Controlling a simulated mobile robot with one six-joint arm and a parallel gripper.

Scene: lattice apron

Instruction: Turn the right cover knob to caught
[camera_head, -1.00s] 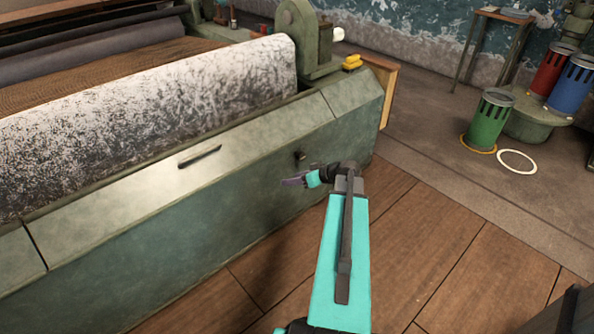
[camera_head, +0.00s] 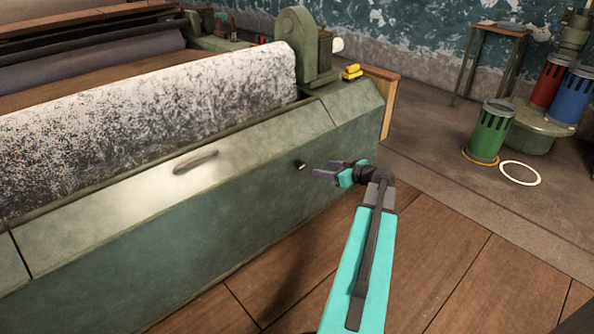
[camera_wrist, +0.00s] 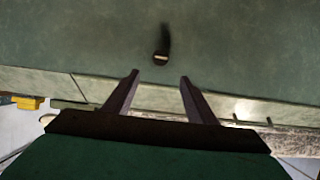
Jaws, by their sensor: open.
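The right cover knob (camera_head: 300,164) is a small dark knob with a pale mark, on the green front panel (camera_head: 230,225) of the machine below the cover's right part. In the wrist view the knob (camera_wrist: 161,58) lies beyond my fingertips, roughly centred between them, with its pale mark lying about level across the picture. My gripper (camera_head: 322,171) is just right of the knob in the head view, apart from it. In the wrist view my gripper (camera_wrist: 158,75) has its two dark fingers spread with nothing between them.
A dark handle (camera_head: 196,161) sits on the sloped cover (camera_head: 120,200). A mottled white roller (camera_head: 150,125) lies behind it. Yellow blocks (camera_head: 352,72) rest on the machine's right end. Green (camera_head: 491,130), red and blue cans stand at the right. The wooden floor in front is clear.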

